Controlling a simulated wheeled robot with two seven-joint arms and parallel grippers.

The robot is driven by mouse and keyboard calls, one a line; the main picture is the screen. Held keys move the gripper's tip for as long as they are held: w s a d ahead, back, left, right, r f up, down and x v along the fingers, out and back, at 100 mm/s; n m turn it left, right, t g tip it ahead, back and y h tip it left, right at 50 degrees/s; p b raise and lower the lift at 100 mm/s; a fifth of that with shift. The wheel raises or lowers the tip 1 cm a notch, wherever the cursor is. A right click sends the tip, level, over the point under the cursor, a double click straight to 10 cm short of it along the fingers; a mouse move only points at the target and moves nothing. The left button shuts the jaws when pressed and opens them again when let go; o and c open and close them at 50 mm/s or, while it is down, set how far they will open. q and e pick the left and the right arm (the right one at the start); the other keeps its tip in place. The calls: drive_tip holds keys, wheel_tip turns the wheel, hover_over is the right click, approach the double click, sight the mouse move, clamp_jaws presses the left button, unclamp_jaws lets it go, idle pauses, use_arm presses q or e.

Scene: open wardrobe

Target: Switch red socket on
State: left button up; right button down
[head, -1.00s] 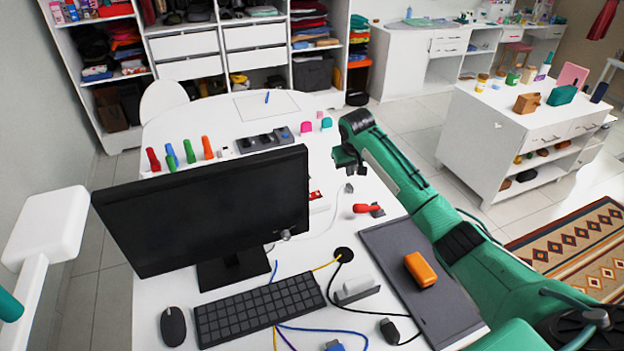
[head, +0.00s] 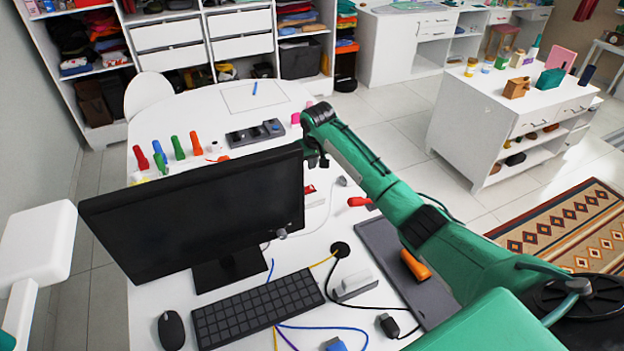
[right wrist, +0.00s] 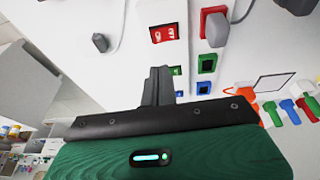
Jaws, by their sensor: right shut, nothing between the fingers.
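A red rocker switch in a white housing (right wrist: 164,33) shows near the top of the right wrist view. In the head view only a small red piece (head: 309,189) shows beside the monitor's right edge. In the head view my right gripper (head: 314,161) is small and dark, just past the monitor's top right corner. My left gripper is not in view.
The black monitor (head: 195,210) blocks part of the desk from the head view. A red-handled item (head: 359,201) and an orange block (head: 415,265) lie on the right. Several coloured pegs (head: 178,148) stand behind the monitor.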

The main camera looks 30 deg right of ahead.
drive_tip(key=p, duration=0.3)
approach(311, 187)
drive_tip(key=x, duration=0.5)
drive_tip(key=shift+w, duration=0.3)
drive_tip(key=shift+d+f, duration=0.15)
drive_tip(key=shift+f, duration=0.6)
